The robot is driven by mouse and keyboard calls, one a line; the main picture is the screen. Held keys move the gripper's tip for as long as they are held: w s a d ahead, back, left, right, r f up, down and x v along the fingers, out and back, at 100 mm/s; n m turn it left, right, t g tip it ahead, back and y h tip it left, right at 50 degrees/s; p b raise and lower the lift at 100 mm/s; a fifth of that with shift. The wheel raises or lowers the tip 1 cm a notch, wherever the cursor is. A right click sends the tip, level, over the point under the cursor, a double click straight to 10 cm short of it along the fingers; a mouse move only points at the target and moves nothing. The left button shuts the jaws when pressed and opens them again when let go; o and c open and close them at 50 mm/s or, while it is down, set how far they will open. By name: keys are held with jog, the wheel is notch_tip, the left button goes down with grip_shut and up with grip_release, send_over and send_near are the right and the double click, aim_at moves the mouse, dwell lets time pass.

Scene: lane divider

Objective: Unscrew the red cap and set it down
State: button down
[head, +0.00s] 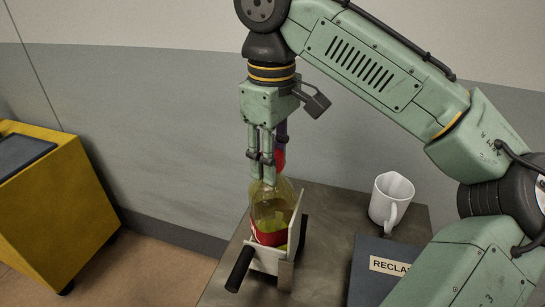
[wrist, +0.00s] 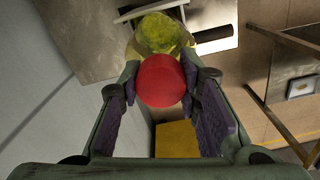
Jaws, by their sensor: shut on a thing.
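A clear bottle (head: 270,204) with yellow liquid and a red label stands in a pale holder (head: 266,262) with a dark handle, on the grey table. My gripper (head: 264,170) points down at the bottle's top and is shut on the red cap (wrist: 161,80). In the wrist view the cap lies between the two purple finger pads, with the yellow bottle (wrist: 160,36) behind it. In the head view only a bit of the cap (head: 280,159) shows past the fingers. I cannot tell whether the cap is still joined to the bottle's neck.
A white mug (head: 391,199) stands at the table's back right. A dark box or bin with a partly hidden label (head: 388,265) is at the table's right front. The grey table (head: 325,215) has bare room between bottle and mug. A yellow cabinet (head: 55,200) stands at the left.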

jog(key=shift+n, duration=1)
jog(key=shift+n, duration=0.8)
jog(key=shift+n, duration=0.9)
jog(key=shift+n, duration=0.8)
